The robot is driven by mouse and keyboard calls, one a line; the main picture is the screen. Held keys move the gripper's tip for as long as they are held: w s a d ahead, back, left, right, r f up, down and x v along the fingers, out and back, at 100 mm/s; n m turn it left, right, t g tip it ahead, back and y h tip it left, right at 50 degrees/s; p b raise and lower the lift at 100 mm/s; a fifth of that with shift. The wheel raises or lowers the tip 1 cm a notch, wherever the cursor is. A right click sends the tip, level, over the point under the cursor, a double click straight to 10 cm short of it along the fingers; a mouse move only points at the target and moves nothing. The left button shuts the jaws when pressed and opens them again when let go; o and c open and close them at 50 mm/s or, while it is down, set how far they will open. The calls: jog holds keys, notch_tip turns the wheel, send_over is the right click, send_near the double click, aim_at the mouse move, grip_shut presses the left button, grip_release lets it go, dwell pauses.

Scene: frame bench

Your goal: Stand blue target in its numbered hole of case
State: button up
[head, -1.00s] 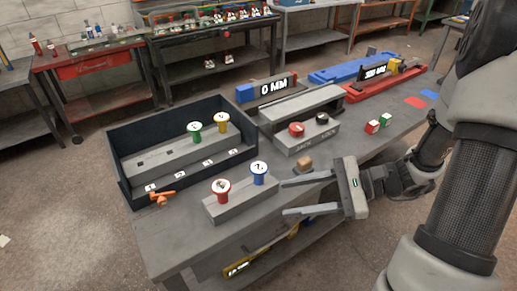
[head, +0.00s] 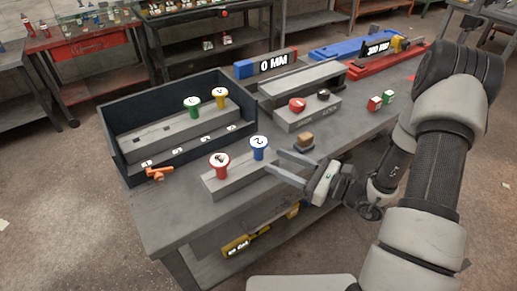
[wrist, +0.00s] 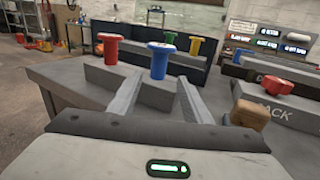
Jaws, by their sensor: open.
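The blue target (head: 259,149) is a blue peg with a white top bearing a dark mark that looks like a 2. It stands upright in a low grey block at the front of the bench; the wrist view also shows it (wrist: 160,62). My gripper (head: 274,161) is open and empty, its fingers pointing at the blue target from the right. In the wrist view the target stands between and beyond the fingertips (wrist: 158,84). The dark case (head: 113,152) lies behind, with a grey stepped insert, white number labels and dark holes on the left.
A red target (head: 219,167) stands beside the blue one in the block (head: 215,188). Green (head: 193,107) and yellow (head: 221,98) targets stand in the case. An orange clamp-like piece (head: 158,173) sits at the case's front. A brown cube (head: 306,141) and jack block (head: 308,118) are to the right.

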aim_at(263, 155)
jog(key=x, duration=0.7)
jog(key=shift+a+r, duration=0.1)
jog(key=shift+a, duration=0.15)
jog(key=shift+c, duration=0.3)
grip_shut()
